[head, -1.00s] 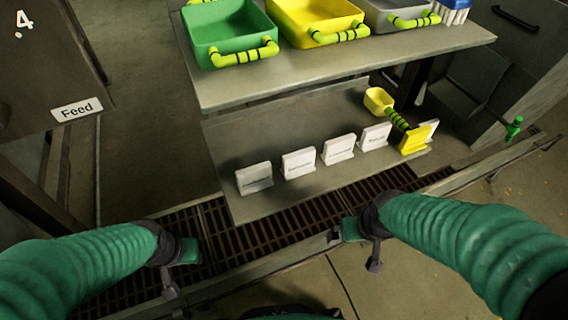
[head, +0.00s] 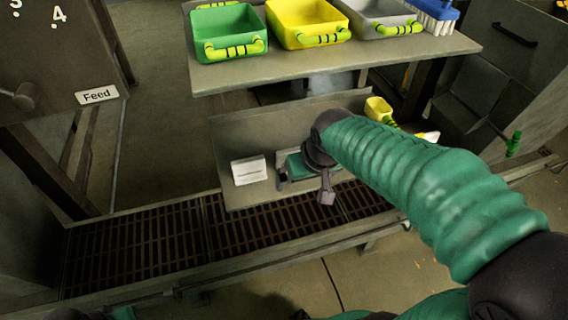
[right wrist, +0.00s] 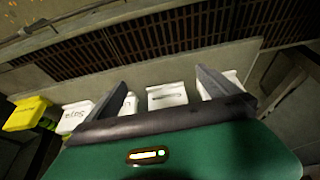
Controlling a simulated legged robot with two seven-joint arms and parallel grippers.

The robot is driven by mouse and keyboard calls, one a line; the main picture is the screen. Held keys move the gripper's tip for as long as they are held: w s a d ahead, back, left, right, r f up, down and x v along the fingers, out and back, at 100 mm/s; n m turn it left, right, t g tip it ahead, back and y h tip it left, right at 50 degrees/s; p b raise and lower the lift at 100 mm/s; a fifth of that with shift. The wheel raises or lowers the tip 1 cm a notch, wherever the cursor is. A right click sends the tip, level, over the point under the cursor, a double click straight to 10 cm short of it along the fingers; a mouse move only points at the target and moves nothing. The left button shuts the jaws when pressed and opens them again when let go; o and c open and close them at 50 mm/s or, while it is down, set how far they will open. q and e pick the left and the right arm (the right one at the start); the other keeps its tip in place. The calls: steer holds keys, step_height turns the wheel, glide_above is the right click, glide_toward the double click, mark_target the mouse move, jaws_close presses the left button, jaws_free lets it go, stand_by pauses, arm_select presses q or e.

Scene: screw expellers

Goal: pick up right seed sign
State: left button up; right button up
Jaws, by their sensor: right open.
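Several small white signs stand in a row on the lower shelf. The leftmost sign (head: 249,170) shows clear in the head view; my right arm hides most of the others. I cannot tell by lettering which is the seed sign. My right gripper (head: 304,186) is open and empty at the row, just right of that leftmost sign. In the right wrist view, a white sign (right wrist: 167,96) shows between the open fingers (right wrist: 160,78), apparently apart from them. Another white sign (right wrist: 77,115) stands to the left there. My left gripper (head: 122,313) is barely visible at the bottom edge.
Green (head: 228,48), yellow (head: 308,38) and grey (head: 385,28) bins and a blue brush (head: 436,14) sit on the upper shelf. A floor grate (head: 135,243) runs in front.

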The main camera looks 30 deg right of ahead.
mark_target(281, 156)
steer(key=w, duration=0.2)
steer(key=w+d+b, duration=0.1)
steer(key=w, duration=0.1)
steer(key=w+b, duration=0.1)
steer(key=w, duration=0.2)
steer(key=shift+d+f, duration=0.25)
steer(key=shift+d, duration=0.15)
steer(key=w+f+b, duration=0.2)
steer(key=shift+d+f, duration=0.25)
steer(key=shift+f, duration=0.05)
steer(key=shift+r, duration=0.15)
steer(key=c, duration=1.4)
